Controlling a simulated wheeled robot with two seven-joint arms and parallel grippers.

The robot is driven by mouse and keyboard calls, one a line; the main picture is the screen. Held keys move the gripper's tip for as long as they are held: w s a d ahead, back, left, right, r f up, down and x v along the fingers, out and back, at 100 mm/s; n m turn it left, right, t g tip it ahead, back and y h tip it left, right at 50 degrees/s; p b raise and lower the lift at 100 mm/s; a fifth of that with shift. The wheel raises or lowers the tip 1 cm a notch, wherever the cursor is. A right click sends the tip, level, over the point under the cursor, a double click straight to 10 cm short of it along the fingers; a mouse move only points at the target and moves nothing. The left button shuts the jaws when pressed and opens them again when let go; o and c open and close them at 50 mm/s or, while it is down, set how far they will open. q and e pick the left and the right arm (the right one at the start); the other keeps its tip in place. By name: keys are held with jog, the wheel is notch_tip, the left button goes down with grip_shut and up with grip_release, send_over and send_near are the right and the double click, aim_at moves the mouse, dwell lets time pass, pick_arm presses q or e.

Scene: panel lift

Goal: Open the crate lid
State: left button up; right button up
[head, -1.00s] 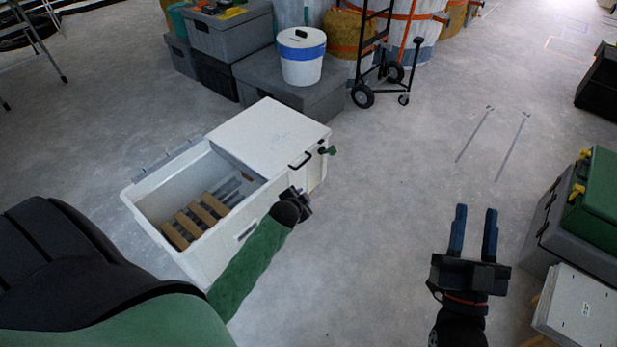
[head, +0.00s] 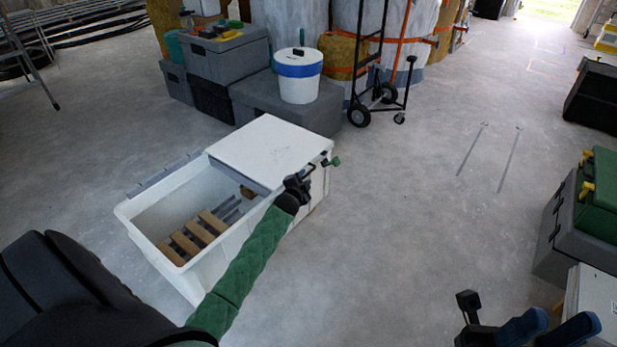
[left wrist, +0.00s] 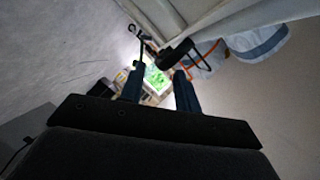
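The white crate (head: 150,252) stands on the floor left of centre in the head view. Its flat white lid (head: 275,150) covers the right part, and the left part is open. Wooden slats and grey bars (head: 200,233) show inside. My left gripper (head: 303,182) is at the crate's front side, by the lid's dark handle. In the left wrist view its two fingers (left wrist: 157,82) are apart, and the black handle (left wrist: 178,52) shows close to the fingertips, not clearly between them. A green-tipped latch (head: 330,162) sits right of the handle. My right gripper (head: 548,325) is open and empty at bottom right, partly cut off.
Grey boxes (head: 225,58) and a white bucket with a blue band (head: 300,75) stand behind the crate. A hand truck (head: 383,75) is at the back. Green and grey cases (head: 570,225) stand at right. The middle floor is clear.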

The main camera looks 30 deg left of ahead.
aim_at(307, 175)
pick_arm(q)
jog(key=shift+b+x, duration=0.55)
jog(key=shift+x, duration=1.9)
grip_shut()
